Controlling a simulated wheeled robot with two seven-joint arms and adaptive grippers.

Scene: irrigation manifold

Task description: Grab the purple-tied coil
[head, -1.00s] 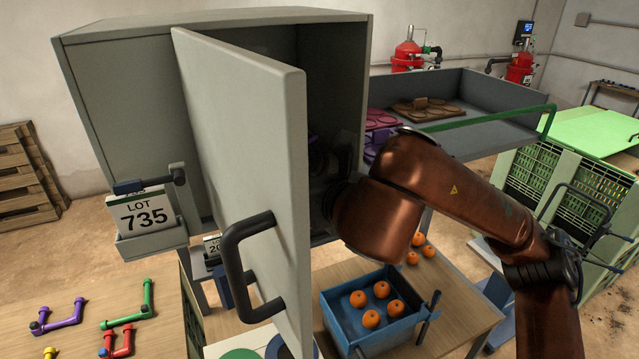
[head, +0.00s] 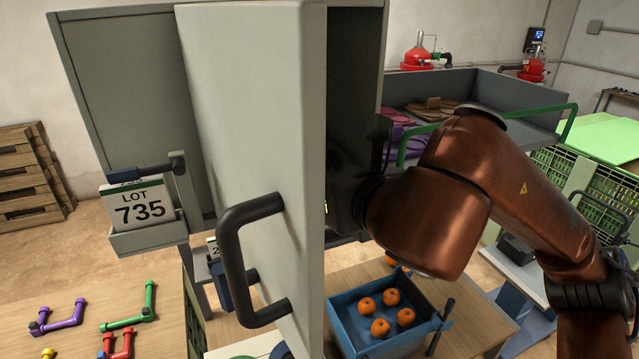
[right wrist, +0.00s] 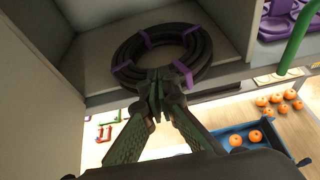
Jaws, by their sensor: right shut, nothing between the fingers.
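The coil (right wrist: 128,58) is black hose bound with several purple ties. It lies flat on the pale cabinet floor in the right wrist view. My right gripper (right wrist: 157,82) is shut and empty, its fingertips overlapping the coil's near edge; I cannot tell whether they touch it. In the head view my right arm reaches to the cabinet opening, where its dark gripper is mostly lost in shadow and behind the door. The coil is hidden there. My left gripper is not in view.
The grey cabinet door (head: 255,110) stands open towards me, its black handle (head: 235,255) facing left. A blue crate (head: 345,320) with oranges sits below on the table. A grey tray (head: 520,95) with a green rail is at the right.

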